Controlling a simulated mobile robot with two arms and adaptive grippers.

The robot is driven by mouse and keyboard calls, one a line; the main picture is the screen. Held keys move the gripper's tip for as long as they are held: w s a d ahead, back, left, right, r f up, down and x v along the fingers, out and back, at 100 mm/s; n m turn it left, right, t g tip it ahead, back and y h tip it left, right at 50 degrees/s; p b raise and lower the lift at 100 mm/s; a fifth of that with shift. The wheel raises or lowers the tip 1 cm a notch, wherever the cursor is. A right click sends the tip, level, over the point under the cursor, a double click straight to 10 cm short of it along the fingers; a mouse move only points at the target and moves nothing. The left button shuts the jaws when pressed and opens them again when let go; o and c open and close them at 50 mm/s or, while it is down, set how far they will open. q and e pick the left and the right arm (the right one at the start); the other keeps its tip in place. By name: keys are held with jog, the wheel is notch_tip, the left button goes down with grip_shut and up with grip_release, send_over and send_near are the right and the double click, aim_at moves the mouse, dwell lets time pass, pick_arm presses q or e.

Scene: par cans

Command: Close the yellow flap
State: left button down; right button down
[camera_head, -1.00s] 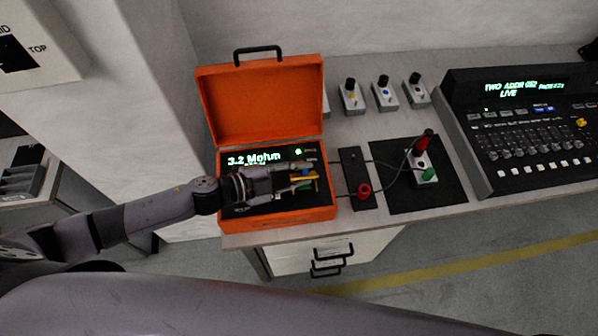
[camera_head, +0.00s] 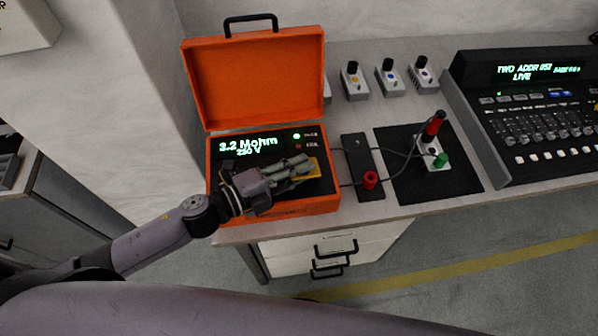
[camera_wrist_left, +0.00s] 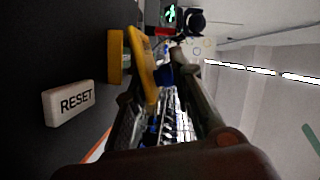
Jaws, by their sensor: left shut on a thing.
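The yellow flap (camera_head: 315,171) is on the dark panel of the orange case, at the tips of my left gripper (camera_head: 303,166). In the left wrist view the yellow flap (camera_wrist_left: 143,62) stands out from the panel beside a yellow block (camera_wrist_left: 115,57). My left gripper (camera_wrist_left: 167,78) is shut on the flap, with a dark blue part (camera_wrist_left: 164,76) showing between its fingers. The fingers hide part of the flap in the head view. My right gripper is not in view.
The orange case (camera_head: 278,207) has its lid (camera_head: 255,80) open behind the panel. A white RESET button (camera_wrist_left: 69,102) is near the flap. A black strip with a red socket (camera_head: 370,180) and a dark mat (camera_head: 462,176) are to the right.

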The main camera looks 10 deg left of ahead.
pick_arm(q)
jog(key=shift+w+r, duration=0.1)
jog(key=shift+r, duration=0.15)
jog(key=c, duration=1.8)
grip_release()
jog(key=shift+o, duration=1.2)
jog(key=shift+f, duration=0.2)
jog(key=shift+s+a, duration=0.45)
jog(key=shift+s, duration=0.05)
jog(key=v, duration=1.1)
jog(key=shift+w, duration=0.1)
